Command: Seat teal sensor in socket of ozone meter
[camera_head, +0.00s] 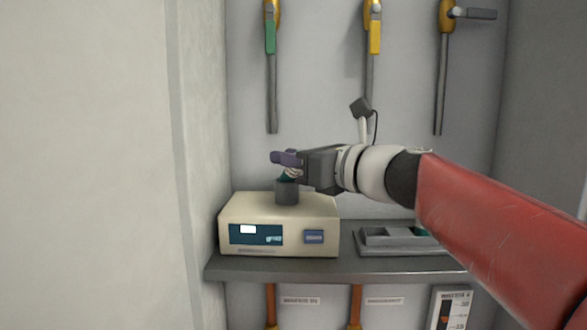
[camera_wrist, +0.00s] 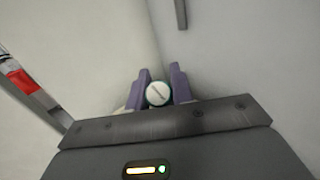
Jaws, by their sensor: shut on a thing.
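The ozone meter (camera_head: 325,222) is a cream box with a dark display panel on the grey shelf. A dark round socket (camera_head: 287,194) stands up on its top. My gripper (camera_head: 284,159) is shut on the teal sensor (camera_head: 285,177), right above the socket. The sensor looks slightly tilted in the head view, and its lower end is at the socket's mouth; I cannot tell how far in it is. In the wrist view the sensor's round pale top with a teal rim (camera_wrist: 158,94) shows between the two purple fingers. The socket is hidden there.
A grey tray (camera_head: 377,253) sits on the shelf (camera_head: 290,268) right of the meter, with a teal item partly behind my arm. Pipes with green (camera_head: 270,37) and yellow (camera_head: 375,37) valve handles hang on the back wall. A wall stands close on the left.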

